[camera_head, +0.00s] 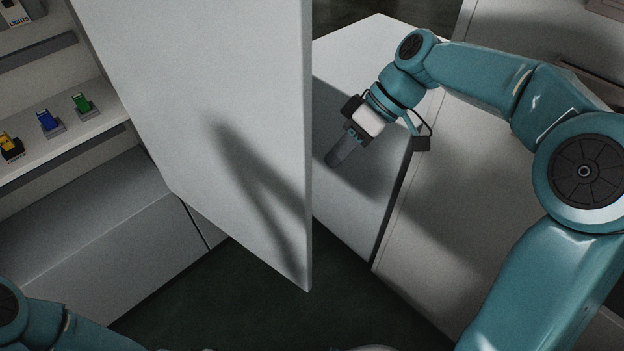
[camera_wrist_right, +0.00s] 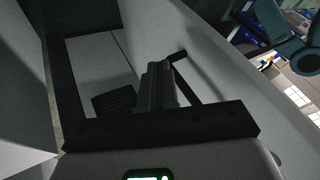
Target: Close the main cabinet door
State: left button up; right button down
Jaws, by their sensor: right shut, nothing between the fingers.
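The main cabinet door (camera_head: 215,130), a large pale grey panel, stands open in the head view, with the cabinet interior (camera_head: 70,150) exposed to its left. My right gripper (camera_head: 334,160) is to the right of the door's free edge in the picture, pointing down and left. It is shut and empty, and a gap shows between it and the door edge. In the right wrist view its closed fingers (camera_wrist_right: 158,84) point away from the camera, with pale surfaces around them. Of my left arm only links show at the lower left; its gripper is out of view.
Small yellow (camera_head: 10,144), blue (camera_head: 47,121) and green (camera_head: 83,103) items sit on a cabinet shelf (camera_head: 105,120). A pale cabinet body (camera_head: 455,215) stands at the right, below my right arm. Dark floor (camera_head: 240,300) is clear below the door.

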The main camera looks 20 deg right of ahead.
jog(key=s+a+f, duration=0.1)
jog(key=a+f, duration=0.2)
jog(key=a, duration=0.2)
jog(key=shift+s+a+f+p, duration=0.15)
jog(key=shift+s+a+p, duration=0.15)
jog(key=shift+a+p, duration=0.1)
jog(key=shift+s+a, duration=0.15)
